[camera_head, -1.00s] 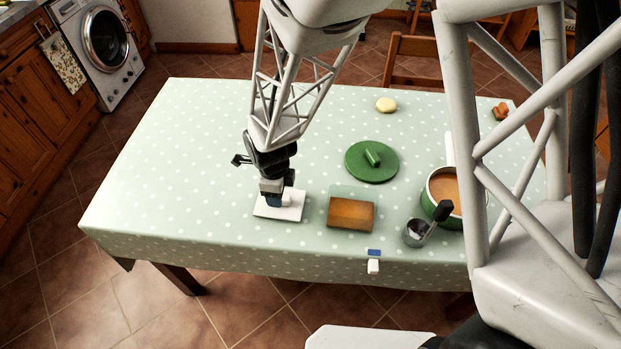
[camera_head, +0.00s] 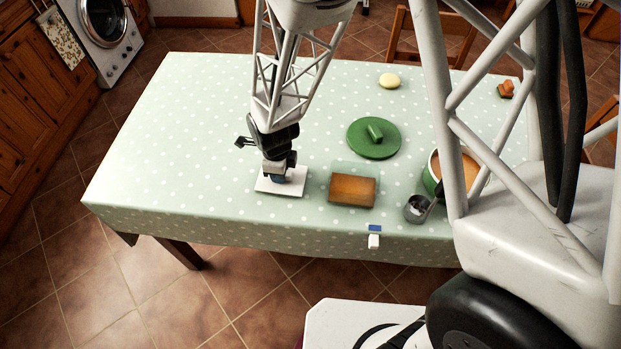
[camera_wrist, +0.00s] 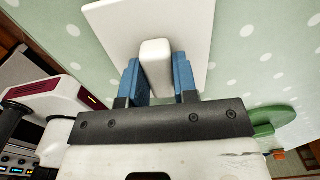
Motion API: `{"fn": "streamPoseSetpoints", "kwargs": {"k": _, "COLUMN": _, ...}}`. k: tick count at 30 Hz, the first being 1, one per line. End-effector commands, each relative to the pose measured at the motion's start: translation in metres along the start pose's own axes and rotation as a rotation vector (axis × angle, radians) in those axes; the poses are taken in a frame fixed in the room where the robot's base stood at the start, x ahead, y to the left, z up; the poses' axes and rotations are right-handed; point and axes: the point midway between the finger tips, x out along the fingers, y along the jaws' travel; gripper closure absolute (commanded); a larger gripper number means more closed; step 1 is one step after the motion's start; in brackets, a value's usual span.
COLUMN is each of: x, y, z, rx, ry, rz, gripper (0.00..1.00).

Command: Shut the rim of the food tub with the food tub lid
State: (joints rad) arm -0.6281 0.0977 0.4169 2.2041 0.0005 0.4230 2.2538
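The food tub lid (camera_head: 268,186) is a white square plate with a block-shaped handle, at the table's front, left of the tub. I cannot tell whether it touches the cloth. It fills the top of the wrist view, where its white handle (camera_wrist: 155,62) stands between my blue fingers. My gripper (camera_head: 284,174) points down over the lid, and its fingers (camera_wrist: 160,80) appear closed on both sides of the handle. The food tub (camera_head: 352,190) looks like a box with brown-orange contents and a pale see-through edge at the back. Its top shows no cover.
A green round lid (camera_head: 362,145) lies behind the tub. A green pot (camera_head: 430,180) and a grey cup (camera_head: 417,211) stand to the right. A blue-and-white item (camera_head: 374,236) is at the front edge. A pale yellow round thing (camera_head: 389,80) lies at the back. The table's left is clear.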

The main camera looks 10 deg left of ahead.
Motion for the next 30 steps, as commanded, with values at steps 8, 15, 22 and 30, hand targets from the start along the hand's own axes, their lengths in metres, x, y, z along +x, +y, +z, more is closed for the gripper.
{"fn": "streamPoseSetpoints", "kwargs": {"k": 8, "x": 0.0, "y": 0.0, "z": 0.0, "rx": -0.001, "ry": 0.001, "rz": 0.001, "gripper": 1.0}}
{"fn": "streamPoseSetpoints", "kwargs": {"k": 15, "x": -0.003, "y": 0.0, "z": 0.001, "rx": -0.001, "ry": -0.001, "rz": -0.001, "gripper": 1.0}}
{"fn": "streamPoseSetpoints", "kwargs": {"k": 22, "x": -0.007, "y": 0.0, "z": 0.001, "rx": -0.002, "ry": -0.002, "rz": -0.003, "gripper": 1.0}}
{"fn": "streamPoseSetpoints", "kwargs": {"k": 30, "x": -0.012, "y": 0.0, "z": 0.002, "rx": -0.002, "ry": -0.003, "rz": -0.004, "gripper": 1.0}}
